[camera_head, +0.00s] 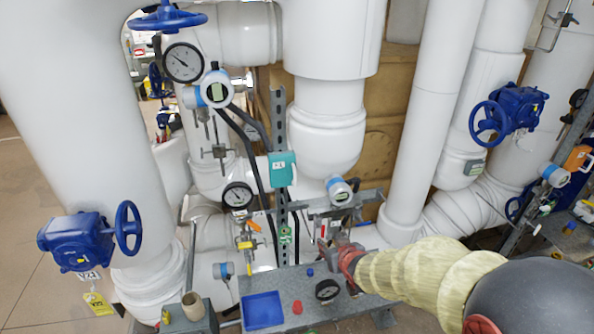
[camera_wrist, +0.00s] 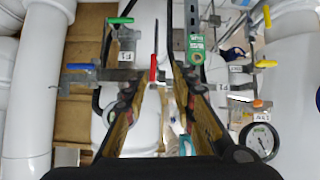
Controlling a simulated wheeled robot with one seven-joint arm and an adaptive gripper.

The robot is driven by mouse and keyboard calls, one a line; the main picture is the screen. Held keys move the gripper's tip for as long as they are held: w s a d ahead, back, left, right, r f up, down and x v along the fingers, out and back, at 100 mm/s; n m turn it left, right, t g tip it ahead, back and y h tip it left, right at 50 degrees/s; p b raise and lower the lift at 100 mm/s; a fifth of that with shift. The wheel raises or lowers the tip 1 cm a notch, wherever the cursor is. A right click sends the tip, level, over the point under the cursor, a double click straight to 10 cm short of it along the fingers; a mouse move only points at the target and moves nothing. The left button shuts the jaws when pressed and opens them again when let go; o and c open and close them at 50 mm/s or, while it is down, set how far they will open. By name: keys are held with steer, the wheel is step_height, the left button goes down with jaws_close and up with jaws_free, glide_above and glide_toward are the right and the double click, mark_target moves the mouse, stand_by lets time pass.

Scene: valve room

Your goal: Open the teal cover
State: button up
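The teal cover (camera_head: 282,168) is a small upright box-like piece labelled F-1, mounted on the grey slotted post in the middle of the head view. It looks shut. In the wrist view, a small teal patch (camera_wrist: 186,146) shows between my fingers and seems to be part of it; the rest is hidden.
Pressure gauges (camera_head: 238,195), coloured valve levers (camera_wrist: 265,63) and a grey bracket (camera_head: 335,207) crowd around the post. A blue tray (camera_head: 262,310) lies on the grey bench below. Blue handwheels (camera_head: 128,227) flank the area.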

steer(key=w+a+r+t+y, duration=0.2)
steer(key=w+a+r+t, duration=0.1)
steer(key=w+a+r, duration=0.15)
steer(key=n+t+y, duration=0.2)
steer(key=t+y, duration=0.1)
glide_toward(284, 174)
steer(key=shift+m, duration=0.3)
steer(key=w, duration=0.5)
steer(key=shift+w+f, duration=0.1)
steer(key=shift+f, duration=0.1)
steer(key=shift+c, duration=1.2)
steer(key=c, duration=0.4)
jaws_close()
